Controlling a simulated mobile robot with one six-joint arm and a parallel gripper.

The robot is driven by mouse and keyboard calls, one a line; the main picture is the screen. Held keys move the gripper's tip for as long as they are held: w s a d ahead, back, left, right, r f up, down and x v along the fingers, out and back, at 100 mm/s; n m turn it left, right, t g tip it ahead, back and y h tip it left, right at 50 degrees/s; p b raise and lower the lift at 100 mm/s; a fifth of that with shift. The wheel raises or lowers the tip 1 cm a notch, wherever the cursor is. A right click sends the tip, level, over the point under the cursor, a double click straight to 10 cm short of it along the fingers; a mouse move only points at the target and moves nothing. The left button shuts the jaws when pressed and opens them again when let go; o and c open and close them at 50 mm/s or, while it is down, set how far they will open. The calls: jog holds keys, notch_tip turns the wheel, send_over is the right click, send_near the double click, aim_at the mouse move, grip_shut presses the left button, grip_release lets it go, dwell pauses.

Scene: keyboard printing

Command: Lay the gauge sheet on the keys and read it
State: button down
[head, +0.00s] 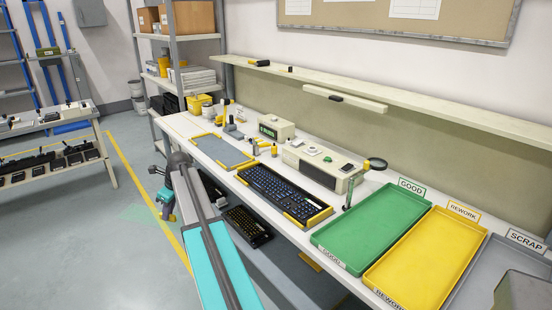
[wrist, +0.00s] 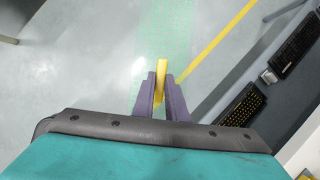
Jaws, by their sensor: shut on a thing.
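My gripper (wrist: 162,85) is shut on the yellow grip (wrist: 162,67) of a see-through gauge sheet. The sheet's faint green print (wrist: 160,30) shows against the floor in the wrist view, and as a pale green patch (head: 140,213) in the head view. In the head view my gripper (head: 169,214) is off the bench's front side, above the floor, left of the keyboard. The keyboard (head: 280,192) has dark keys and lies on the bench between yellow end pieces, apart from the sheet. The sheet's readings are too faint to make out.
A blue-grey mat (head: 222,151) lies left of the keyboard. Green (head: 325,237), yellow (head: 372,277) and grey (head: 462,292) trays stand to the right. A boxy device (head: 322,170) and a magnifier (head: 376,163) stand behind. Another keyboard (head: 248,226) lies below the bench top.

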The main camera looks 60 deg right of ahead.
jog(key=s+d+r+m+h+p, duration=0.1)
jog(key=s+d+r+m+p, duration=0.15)
jog(key=s+d, duration=0.45)
jog(key=s+d+r+m+p, duration=0.15)
jog(key=d+r+p, duration=0.25)
jog(key=d, duration=0.7)
jog(key=s+d+r+m+h+p, duration=0.1)
jog(key=s+d+r+p, duration=0.1)
jog(key=s+d+p, duration=0.2)
jog(key=s+d+r+m+p, duration=0.2)
jog(key=s+d+r+p, duration=0.1)
jog(key=s+d, duration=0.8)
jog(key=s+p, duration=0.1)
jog(key=s, duration=0.3)
jog(key=shift+s+d+r+h+p, duration=0.2)
jog(key=shift+d+r+h+p, duration=0.1)
jog(key=shift+h+p, duration=0.1)
jog(key=shift+f+b, duration=0.8)
jog(key=shift+f, duration=1.65)
jog(key=shift+p, duration=0.3)
jog(key=shift+f, duration=0.75)
